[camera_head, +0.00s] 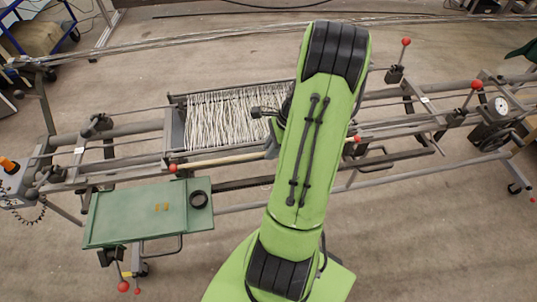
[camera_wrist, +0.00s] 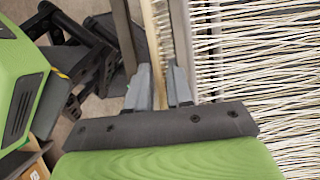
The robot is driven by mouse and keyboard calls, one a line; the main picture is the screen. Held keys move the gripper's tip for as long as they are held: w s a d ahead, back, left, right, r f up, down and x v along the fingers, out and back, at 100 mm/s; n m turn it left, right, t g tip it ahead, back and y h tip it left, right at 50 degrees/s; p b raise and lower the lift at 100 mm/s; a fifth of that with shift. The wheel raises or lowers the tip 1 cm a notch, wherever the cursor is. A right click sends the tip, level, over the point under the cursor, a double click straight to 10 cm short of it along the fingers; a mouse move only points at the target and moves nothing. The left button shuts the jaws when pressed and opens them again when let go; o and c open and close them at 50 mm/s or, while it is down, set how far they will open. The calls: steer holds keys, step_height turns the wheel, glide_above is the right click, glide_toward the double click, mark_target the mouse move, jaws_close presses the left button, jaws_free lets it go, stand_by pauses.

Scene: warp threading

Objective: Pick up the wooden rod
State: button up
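The pale wooden rod (camera_head: 222,160) lies along the front of the tray of white threads, with a red knob near its left end. My arm hides part of it in the head view. In the wrist view the rod (camera_wrist: 154,35) runs down from the top edge and passes between the two fingers of my gripper (camera_wrist: 160,86). The fingers stand apart on either side of the rod, and a gap seems to show beside it. My gripper is open around the rod and does not appear clamped on it. In the head view my gripper is largely hidden by my green arm.
White threads (camera_wrist: 260,75) fill the tray (camera_head: 172,128) beside the rod. Metal rails and red-knobbed levers (camera_head: 405,43) extend to the right. Open floor lies in front.

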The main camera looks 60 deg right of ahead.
jaws_close()
